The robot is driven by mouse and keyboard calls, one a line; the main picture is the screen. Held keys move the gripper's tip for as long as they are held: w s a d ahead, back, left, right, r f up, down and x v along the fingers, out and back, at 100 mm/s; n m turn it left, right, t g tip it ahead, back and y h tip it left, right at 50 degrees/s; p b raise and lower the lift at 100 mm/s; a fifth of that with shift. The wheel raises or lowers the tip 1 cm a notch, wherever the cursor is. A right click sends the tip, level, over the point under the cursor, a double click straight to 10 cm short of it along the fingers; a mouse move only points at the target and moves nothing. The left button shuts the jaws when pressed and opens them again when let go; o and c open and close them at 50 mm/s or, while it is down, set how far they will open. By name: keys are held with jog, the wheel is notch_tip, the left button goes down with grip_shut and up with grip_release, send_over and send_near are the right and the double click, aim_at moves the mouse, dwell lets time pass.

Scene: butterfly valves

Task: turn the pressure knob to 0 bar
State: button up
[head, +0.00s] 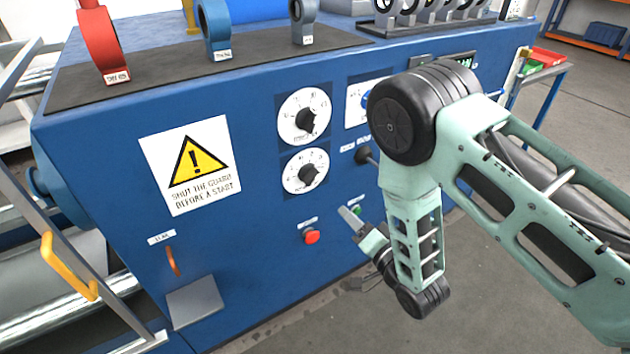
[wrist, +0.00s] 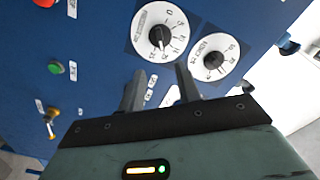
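Two white round dials with black knobs sit one above the other on the blue machine front in the head view, an upper dial (head: 305,117) and a lower dial (head: 305,171). Their print is too small to tell which is pressure or what value each reads. The wrist view shows two such dials, a left one (wrist: 160,32) and a right one (wrist: 214,60), beyond the fingertips. My gripper (wrist: 159,82) is open and empty, its two dark fingers apart and touching no knob. In the head view my gripper (head: 350,217) is below and right of the dials, partly hidden by my arm.
A red button (head: 312,236) and a green button (head: 357,209) are low on the panel, close to my gripper. A black knob (head: 364,155) sticks out right of the dials. A warning sign (head: 191,165) is at left. Valves (head: 215,25) stand on top.

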aim_at(314, 180)
jog(key=p+x, duration=0.1)
jog(key=x, duration=1.4)
jog(key=shift+w+a, duration=0.25)
grip_shut()
